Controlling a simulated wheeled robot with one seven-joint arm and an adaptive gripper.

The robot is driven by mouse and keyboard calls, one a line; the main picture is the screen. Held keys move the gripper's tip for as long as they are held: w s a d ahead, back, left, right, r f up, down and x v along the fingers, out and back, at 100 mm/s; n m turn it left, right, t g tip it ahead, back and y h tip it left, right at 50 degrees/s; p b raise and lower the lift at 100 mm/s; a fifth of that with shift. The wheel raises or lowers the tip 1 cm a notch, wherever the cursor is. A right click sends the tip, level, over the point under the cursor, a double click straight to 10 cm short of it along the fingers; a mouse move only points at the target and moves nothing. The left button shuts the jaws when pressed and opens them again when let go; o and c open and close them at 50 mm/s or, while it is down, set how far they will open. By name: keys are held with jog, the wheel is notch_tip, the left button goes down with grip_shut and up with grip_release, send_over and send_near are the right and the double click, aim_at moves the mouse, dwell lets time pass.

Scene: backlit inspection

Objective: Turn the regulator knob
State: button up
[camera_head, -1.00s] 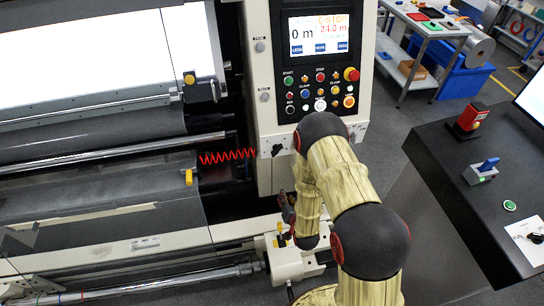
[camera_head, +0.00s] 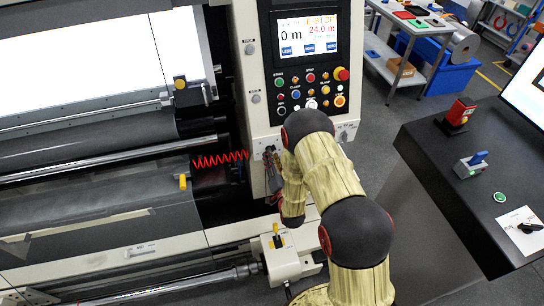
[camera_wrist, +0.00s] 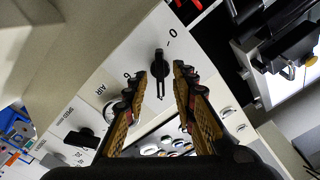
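The regulator knob (camera_wrist: 160,66) is a black bar-shaped knob on a white panel, beside a 0 mark and near the word AIR. In the wrist view it shows between the two fingers of my gripper (camera_wrist: 160,75), its bar pointing roughly up and down the picture. My gripper is open, with one finger on each side of the knob. I see no clear contact, and the exact gap is hard to judge. In the head view my gripper (camera_head: 271,163) is in front of the lower left of the machine's control panel and largely covers the knob.
A second black knob (camera_wrist: 83,138) marked SPEED sits on the same panel, with a round gauge (camera_wrist: 110,112) between. Above are buttons, a red emergency stop (camera_head: 341,74) and a screen (camera_head: 306,36). A red coiled hose (camera_head: 220,159) hangs left. A dark desk (camera_head: 430,150) stands right.

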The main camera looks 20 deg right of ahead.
jog(key=shift+w, duration=0.45)
jog(key=shift+c, duration=0.3)
grip_shut()
